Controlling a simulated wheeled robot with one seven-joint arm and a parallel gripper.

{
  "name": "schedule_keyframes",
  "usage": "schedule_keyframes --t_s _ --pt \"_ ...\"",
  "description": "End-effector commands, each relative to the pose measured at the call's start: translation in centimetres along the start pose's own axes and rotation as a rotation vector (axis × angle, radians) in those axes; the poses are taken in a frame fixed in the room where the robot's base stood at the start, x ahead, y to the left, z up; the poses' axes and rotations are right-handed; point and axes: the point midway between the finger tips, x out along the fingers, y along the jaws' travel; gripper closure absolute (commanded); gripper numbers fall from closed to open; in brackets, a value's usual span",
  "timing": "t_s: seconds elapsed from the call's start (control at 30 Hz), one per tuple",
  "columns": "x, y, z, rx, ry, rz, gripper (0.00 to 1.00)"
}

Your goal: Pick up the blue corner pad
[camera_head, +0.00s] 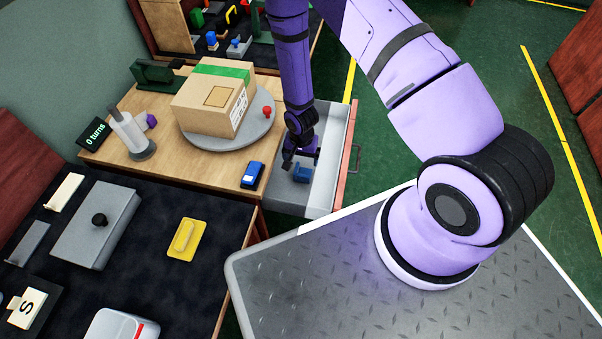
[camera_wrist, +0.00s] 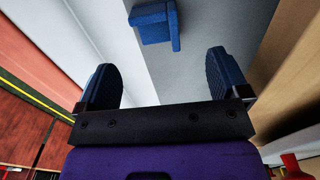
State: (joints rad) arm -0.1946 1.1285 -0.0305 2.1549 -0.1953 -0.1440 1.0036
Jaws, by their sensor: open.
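The blue corner pad (camera_head: 302,172) lies on the grey floor of an open drawer (camera_head: 326,197). In the wrist view the pad (camera_wrist: 154,24) is at the top, an angled blue piece beyond the fingertips and roughly between them. My gripper (camera_head: 300,157) reaches down into the drawer beside the pad. In the wrist view my gripper (camera_wrist: 164,72) has its two dark blue ribbed fingers wide apart, with nothing between them. The pad looks apart from both fingers.
The drawer's pale walls stand close around my gripper. On the wooden table are a cardboard box (camera_head: 207,106) on a grey turntable (camera_head: 254,140), a red knob (camera_head: 267,112) and a blue device (camera_head: 253,175). A yellow block (camera_head: 184,239) lies on the dark mat.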

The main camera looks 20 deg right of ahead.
Motion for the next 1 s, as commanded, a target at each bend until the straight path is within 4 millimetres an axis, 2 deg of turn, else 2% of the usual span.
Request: schedule_keyframes --t_s 0.2,0.47,0.8,1.0 --pt "3.0 0.1 0.0 -0.002 -0.001 0.001 0.06" --pt "4.5 0.1 -0.1 0.0 0.0 0.001 0.06" --pt "8.6 0.6 -0.3 -0.001 -0.001 0.002 0.06" --pt "9.3 0.5 -0.4 0.0 0.0 0.0 0.06"
